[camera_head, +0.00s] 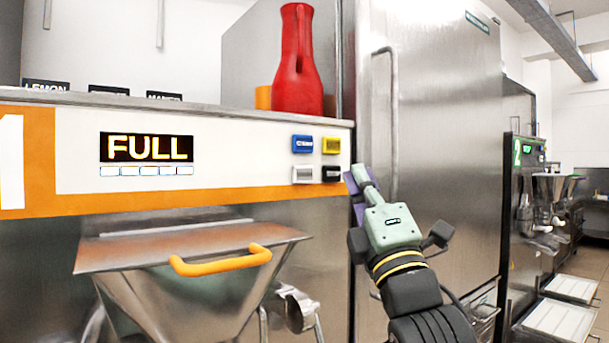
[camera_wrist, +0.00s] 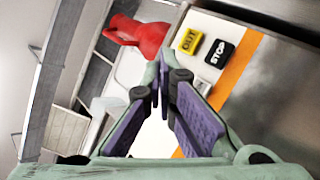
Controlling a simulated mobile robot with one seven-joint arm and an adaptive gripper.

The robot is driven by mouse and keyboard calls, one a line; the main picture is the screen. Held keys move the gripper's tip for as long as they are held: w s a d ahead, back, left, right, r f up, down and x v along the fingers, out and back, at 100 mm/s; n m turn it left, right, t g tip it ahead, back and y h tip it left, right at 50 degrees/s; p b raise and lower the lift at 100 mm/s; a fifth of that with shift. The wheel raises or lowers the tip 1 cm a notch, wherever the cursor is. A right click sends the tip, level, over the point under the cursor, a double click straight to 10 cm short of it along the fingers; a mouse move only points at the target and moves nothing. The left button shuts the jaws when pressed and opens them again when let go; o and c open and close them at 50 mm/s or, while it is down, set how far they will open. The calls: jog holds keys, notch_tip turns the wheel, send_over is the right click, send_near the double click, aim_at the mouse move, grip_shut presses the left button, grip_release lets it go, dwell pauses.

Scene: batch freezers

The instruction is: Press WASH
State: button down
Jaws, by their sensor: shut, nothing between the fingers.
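The front panel (camera_head: 230,160) of machine 1 has a cluster of four small buttons at its right end: a blue button (camera_head: 302,144), a yellow button (camera_head: 331,145), a white button (camera_head: 303,175) and a black button (camera_head: 331,173). Their labels are too small to read in the head view. In the wrist view the yellow button reads OUT (camera_wrist: 190,41) and the black one reads STOP (camera_wrist: 218,52); the blue and white ones are hidden behind the fingers. My gripper (camera_head: 354,178) is shut and empty, just right of the black button, with its fingertips (camera_wrist: 160,75) apart from the buttons.
A display (camera_head: 147,147) reads FULL. A red bottle-shaped jug (camera_head: 298,65) and an orange cup (camera_head: 263,97) stand on top of the machine. A steel cabinet (camera_head: 445,130) stands behind my gripper.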

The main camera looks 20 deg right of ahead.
jog(key=shift+w+a+p, duration=0.3)
jog(key=shift+w+a, duration=0.2)
jog(key=shift+w, duration=0.9)
jog(key=shift+w+a+p, duration=0.35)
jog(key=shift+w+a, duration=0.15)
jog(key=shift+w, duration=0.85)
jog(key=shift+w+a+p, duration=0.3)
jog(key=shift+w+a, duration=0.2)
jog(key=shift+w, duration=0.9)
jog(key=shift+w, duration=0.1)
jog(key=shift+w+a, duration=0.15)
jog(key=shift+w, duration=0.15)
jog(key=shift+w+a, duration=0.15)
jog(key=shift+w, duration=0.35)
jog(key=shift+s, duration=0.1)
jog(key=shift+s+d+b, duration=0.25)
jog(key=shift+s+b, duration=0.2)
jog(key=shift+s, duration=0.35)
jog(key=shift+s+d+b, duration=0.2)
jog(key=shift+s+d, duration=0.1)
jog(key=shift+s, duration=0.5)
jog(key=shift+s+d+b, duration=0.25)
jog(key=shift+s+d, duration=0.05)
jog(key=shift+s, duration=0.45)
jog(key=shift+s+d+b, duration=0.2)
jog(key=shift+s+d, duration=0.1)
jog(key=shift+s, duration=0.5)
